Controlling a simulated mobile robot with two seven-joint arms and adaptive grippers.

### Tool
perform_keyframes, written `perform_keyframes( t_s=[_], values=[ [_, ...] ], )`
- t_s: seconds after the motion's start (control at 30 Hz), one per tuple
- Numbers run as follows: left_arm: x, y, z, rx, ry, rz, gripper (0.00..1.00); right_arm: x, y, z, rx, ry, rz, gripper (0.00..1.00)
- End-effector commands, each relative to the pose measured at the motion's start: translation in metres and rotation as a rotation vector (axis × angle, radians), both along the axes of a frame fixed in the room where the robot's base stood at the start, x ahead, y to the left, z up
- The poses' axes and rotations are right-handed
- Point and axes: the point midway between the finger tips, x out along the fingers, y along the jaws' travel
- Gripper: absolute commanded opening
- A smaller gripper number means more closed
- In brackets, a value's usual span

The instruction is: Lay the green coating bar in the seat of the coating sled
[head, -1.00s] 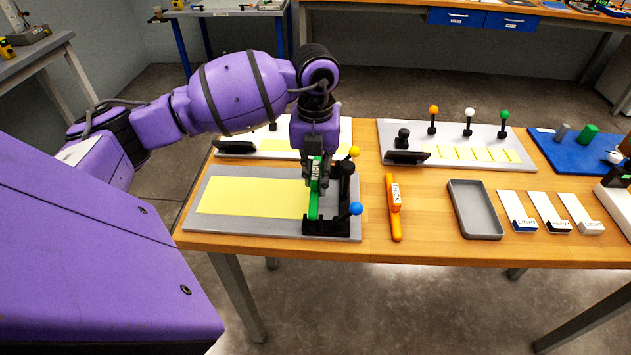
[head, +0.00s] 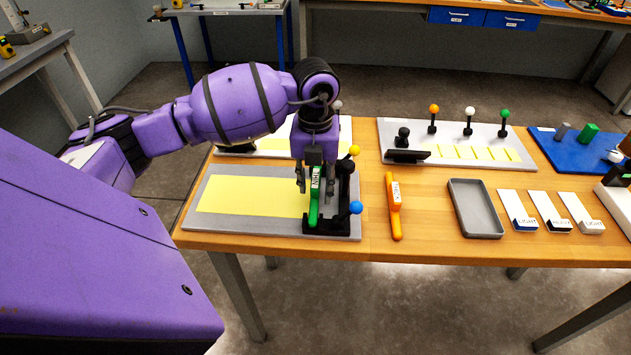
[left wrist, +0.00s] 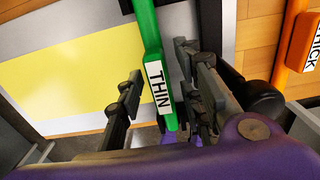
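The green coating bar (head: 314,208), labelled THIN, lies lengthwise at the black coating sled (head: 343,226), on the left side of its frame. The sled has a yellow and a blue knob and stands on the right end of a grey board. I cannot tell whether the bar sits fully down in the seat. My left gripper (head: 317,188) is open above the bar, pointing down. In the left wrist view, its fingers stand on both sides of the green bar (left wrist: 150,40), with gaps visible. My right gripper is not in view.
A yellow sheet (head: 250,195) covers the grey board left of the sled. An orange bar (head: 395,212), labelled THICK, lies to the right. Beyond it are a grey tray (head: 453,190) and several white labelled cards. A second board (head: 480,155) with coloured knobs stands behind.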

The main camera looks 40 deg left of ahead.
Motion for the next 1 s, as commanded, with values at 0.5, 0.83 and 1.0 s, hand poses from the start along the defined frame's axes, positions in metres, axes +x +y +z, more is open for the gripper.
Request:
perform_keyframes(
  t_s=[0.5, 0.83, 1.0],
  values=[
    [0.001, 0.0, 0.09, 0.001, -0.003, 0.0, 0.34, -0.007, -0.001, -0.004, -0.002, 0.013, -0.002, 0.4],
    [0.0, 0.0, 0.123, -0.001, -0.001, 0.0, 0.34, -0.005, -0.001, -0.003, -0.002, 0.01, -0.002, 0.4],
    [0.0, 0.0, 0.123, -0.001, 0.001, 0.0, 0.34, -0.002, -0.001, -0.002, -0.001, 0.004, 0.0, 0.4]
  ],
)
